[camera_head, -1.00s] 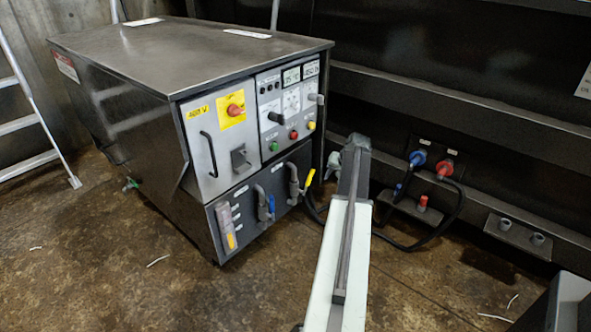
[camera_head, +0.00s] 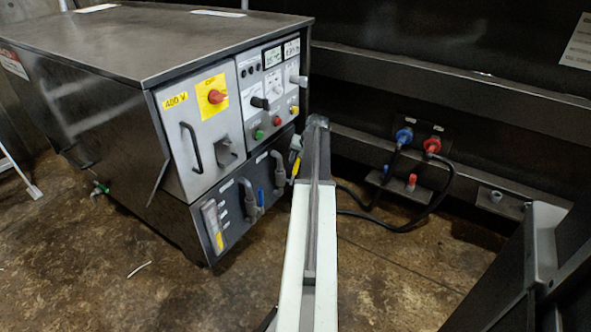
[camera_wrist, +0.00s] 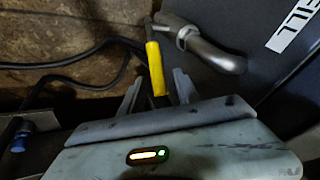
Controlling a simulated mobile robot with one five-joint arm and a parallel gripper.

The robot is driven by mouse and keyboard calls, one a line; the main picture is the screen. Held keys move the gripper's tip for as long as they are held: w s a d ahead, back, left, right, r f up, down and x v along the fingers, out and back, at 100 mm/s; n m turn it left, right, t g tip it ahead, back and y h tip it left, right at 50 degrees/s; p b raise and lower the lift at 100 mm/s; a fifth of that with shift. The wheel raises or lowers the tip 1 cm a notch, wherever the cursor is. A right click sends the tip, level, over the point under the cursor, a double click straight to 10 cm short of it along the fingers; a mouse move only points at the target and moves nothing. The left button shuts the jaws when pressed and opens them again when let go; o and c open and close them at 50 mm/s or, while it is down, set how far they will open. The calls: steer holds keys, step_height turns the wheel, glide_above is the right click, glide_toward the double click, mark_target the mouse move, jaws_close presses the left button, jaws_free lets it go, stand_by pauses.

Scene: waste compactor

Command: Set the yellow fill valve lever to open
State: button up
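The yellow fill valve lever (camera_wrist: 155,68) shows in the wrist view. It runs from the pipe fitting down to the space between my two fingers. My gripper (camera_wrist: 158,88) is open, with a finger on each side of the lever's near end and visible gaps. A grey bent pipe (camera_wrist: 205,48) and a "FILL" label (camera_wrist: 295,25) are beside it on the dark panel. In the head view, the lever (camera_head: 296,166) shows at the right end of the cabinet's lower panel, partly hidden by my gripper (camera_head: 295,146).
The metal cabinet (camera_head: 150,45) carries a red rotary switch (camera_head: 216,96) and a blue lever (camera_head: 261,197). Blue (camera_head: 404,135) and red (camera_head: 432,145) plugs with black cables are on the wall to the right. Cables also lie near my gripper.

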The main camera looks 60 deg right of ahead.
mark_target(297, 163)
steer(key=b+x, duration=0.1)
steer(key=x, duration=0.2)
steer(key=shift+f+b, duration=0.25)
steer(key=shift+b, duration=0.15)
steer(key=shift+r, duration=0.1)
jaws_close()
stand_by(0.9)
